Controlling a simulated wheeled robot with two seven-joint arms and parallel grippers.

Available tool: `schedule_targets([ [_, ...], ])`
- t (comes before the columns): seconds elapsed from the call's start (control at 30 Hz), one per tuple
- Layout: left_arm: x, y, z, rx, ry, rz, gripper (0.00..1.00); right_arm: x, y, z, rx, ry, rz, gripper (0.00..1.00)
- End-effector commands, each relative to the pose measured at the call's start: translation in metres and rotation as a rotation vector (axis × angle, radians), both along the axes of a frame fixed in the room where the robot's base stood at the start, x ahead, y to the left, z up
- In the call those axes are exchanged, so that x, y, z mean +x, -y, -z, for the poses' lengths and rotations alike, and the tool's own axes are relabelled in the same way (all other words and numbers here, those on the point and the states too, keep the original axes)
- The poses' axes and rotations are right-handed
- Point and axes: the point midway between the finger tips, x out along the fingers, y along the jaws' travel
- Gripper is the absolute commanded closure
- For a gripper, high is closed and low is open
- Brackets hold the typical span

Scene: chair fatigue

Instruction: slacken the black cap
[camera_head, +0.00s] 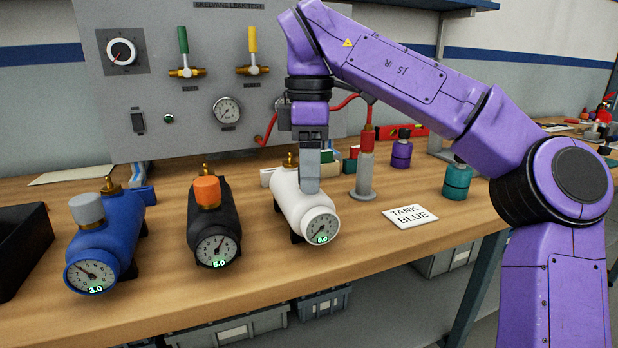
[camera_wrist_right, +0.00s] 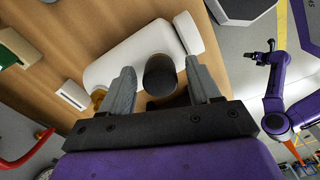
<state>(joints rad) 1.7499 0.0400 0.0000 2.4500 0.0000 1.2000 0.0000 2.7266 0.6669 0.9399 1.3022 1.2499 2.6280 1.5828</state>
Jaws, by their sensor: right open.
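The black cap (camera_wrist_right: 160,75) sits on the side of the white tank (camera_head: 290,196), which lies on the bench with its gauge facing me. In the head view the cap is hidden behind my right gripper (camera_head: 309,186). In the wrist view my right gripper (camera_wrist_right: 158,82) is open, one finger on each side of the cap, with gaps visible. The white tank also shows there (camera_wrist_right: 115,58). A purple arm with a small dark end shows at the right of the wrist view; its jaw state is too small to tell.
A black tank (camera_head: 225,226) with an orange cap and a blue tank (camera_head: 115,226) with a grey cap stand to the left. A "TANK BLUE" card (camera_head: 410,216), a red-topped grey post (camera_head: 364,172) and a teal bottle (camera_head: 457,182) are to the right. A grey panel (camera_head: 200,110) stands behind.

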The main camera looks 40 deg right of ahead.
Motion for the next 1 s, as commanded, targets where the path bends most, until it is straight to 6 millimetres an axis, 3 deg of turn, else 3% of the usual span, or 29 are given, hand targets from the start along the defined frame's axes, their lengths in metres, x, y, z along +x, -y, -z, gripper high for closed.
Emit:
schedule_targets([
  [0.13, 0.000, 0.000, 0.007, 0.000, 0.000, 0.000, 0.16, 0.000, 0.000, 0.003, -0.001, 0.001, 0.042, 0.38],
  [0.4, 0.000, 0.000, 0.030, 0.000, 0.000, 0.000, 0.16, 0.000, 0.000, 0.004, -0.001, 0.001, 0.293, 0.38],
  [0.7, 0.000, 0.000, 0.030, 0.000, 0.000, 0.000, 0.16, 0.000, 0.000, 0.000, 0.000, 0.000, 0.350, 0.38],
  [0.8, 0.000, 0.000, 0.030, 0.000, 0.000, 0.000, 0.16, 0.000, 0.000, 0.000, 0.000, 0.000, 0.349, 0.65],
  [1.0, 0.000, 0.000, 0.028, 0.000, 0.000, 0.000, 0.16, 0.000, 0.000, -0.001, 0.000, -0.001, 0.330, 0.65],
])
